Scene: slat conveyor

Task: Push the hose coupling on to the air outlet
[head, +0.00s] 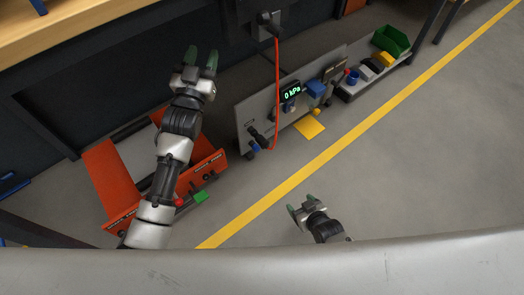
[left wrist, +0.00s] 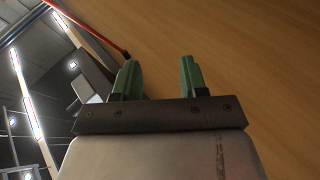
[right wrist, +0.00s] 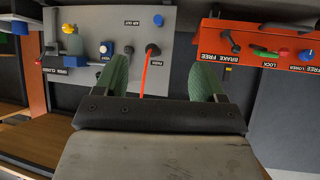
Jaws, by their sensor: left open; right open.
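In the right wrist view the coupling (right wrist: 153,49) sits at the PARK label. Small fittings (right wrist: 106,47) are near the AIR OUT label; which is the outlet I cannot tell. My left gripper (head: 202,62) is open and empty, left of the panel, apart from the hose. Its fingers show in the left wrist view (left wrist: 158,80). My right gripper (head: 302,207) is open and empty, in front of the panel.
A gauge (head: 291,93) on the panel reads 0 kPa. An orange frame (head: 105,180) lies below my left arm. A green bin (head: 391,41) stands on a shelf at the right. The floor around the yellow line (head: 350,133) is clear.

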